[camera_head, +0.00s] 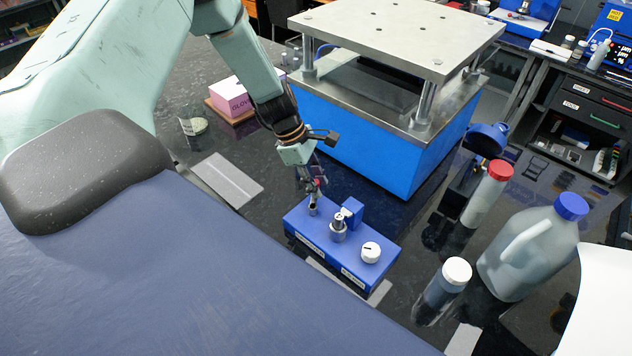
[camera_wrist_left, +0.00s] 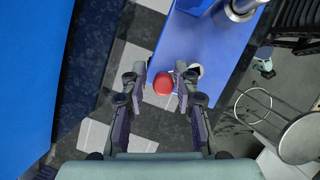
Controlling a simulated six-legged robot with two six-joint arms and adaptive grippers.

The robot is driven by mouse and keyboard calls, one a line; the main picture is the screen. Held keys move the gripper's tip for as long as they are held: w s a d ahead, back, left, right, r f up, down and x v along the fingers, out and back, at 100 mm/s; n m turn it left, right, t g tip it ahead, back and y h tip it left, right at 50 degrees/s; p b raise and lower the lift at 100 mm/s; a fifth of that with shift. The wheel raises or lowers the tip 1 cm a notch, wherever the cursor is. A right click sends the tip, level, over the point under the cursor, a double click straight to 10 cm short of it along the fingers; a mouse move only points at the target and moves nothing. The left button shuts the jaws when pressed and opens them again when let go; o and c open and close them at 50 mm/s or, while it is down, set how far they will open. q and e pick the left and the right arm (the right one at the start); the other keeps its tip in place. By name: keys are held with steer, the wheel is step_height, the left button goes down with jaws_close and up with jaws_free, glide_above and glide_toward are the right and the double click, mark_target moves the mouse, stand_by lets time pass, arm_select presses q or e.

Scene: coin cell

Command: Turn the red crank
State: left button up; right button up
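The blue device (camera_head: 325,248) sits on the dark bench, with a metal post (camera_head: 338,228), a small blue block and a white knob (camera_head: 371,252) on top. It also shows in the left wrist view (camera_wrist_left: 205,50). The red crank's knob (camera_wrist_left: 163,83) shows as a round red end in the left wrist view. In the head view only a bit of red shows by the fingers. My left gripper (camera_head: 313,190) reaches down over the device's left end. In the wrist view its fingers (camera_wrist_left: 160,76) are open on both sides of the red knob, with small gaps visible. My right gripper is not in view.
A blue press with a metal top plate (camera_head: 400,35) stands close behind the device. A red-capped bottle (camera_head: 487,195), a white-capped bottle (camera_head: 443,288) and a blue-capped jug (camera_head: 528,250) stand to the right. A pink box (camera_head: 231,98) lies left of my gripper.

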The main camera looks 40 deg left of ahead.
arm_select(q)
steer(key=shift+o, duration=1)
steer(key=shift+s+f, duration=0.1)
steer(key=v, duration=1.2)
